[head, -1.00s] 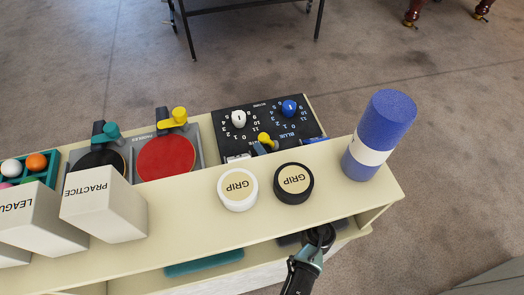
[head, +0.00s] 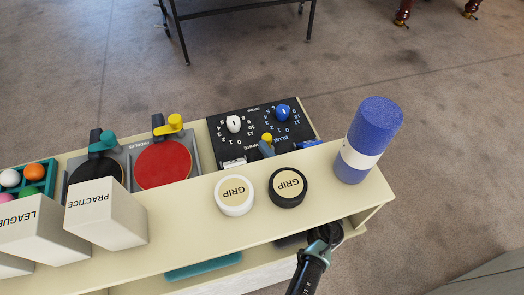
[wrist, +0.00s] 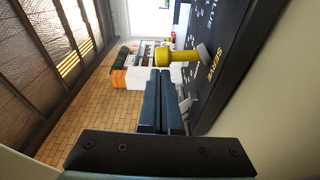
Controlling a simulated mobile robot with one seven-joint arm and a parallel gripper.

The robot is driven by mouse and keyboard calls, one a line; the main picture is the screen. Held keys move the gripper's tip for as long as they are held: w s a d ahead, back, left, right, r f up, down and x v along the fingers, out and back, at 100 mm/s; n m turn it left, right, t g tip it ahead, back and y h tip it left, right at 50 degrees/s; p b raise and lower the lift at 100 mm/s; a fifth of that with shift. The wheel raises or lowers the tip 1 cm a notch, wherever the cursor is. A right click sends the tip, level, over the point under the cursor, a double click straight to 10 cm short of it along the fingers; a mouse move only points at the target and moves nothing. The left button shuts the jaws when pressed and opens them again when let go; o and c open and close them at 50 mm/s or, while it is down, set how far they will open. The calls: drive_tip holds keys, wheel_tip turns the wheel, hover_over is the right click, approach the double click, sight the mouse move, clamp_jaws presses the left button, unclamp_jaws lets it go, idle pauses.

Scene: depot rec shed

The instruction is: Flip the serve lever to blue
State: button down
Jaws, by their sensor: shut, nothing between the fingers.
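I cannot tell for certain which side the lever leans to. My gripper (wrist: 165,74) is shut and empty in the wrist view. Its fingertips are close to the knob, just short of it in the picture, and touching cannot be made out. The fingers cannot be clearly made out in the head view.
The scoreboard carries a white dial knob (head: 233,124) and a blue one (head: 283,112). Two round GRIP tins, white (head: 234,208) and black (head: 288,201), and a blue foam roller (head: 374,125) stand on the shelf. Paddles (head: 163,164) and boxes (head: 105,225) are at left.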

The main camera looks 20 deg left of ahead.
drive_tip(key=shift+w+d+r+m+t, duration=0.15)
drive_tip(key=shift+w+d+m, duration=0.15)
drive_tip(key=shift+m, duration=0.55)
drive_tip(key=shift+w+d+m+t, duration=0.15)
drive_tip(key=shift+d+m, duration=0.2)
drive_tip(key=shift+m, duration=0.5)
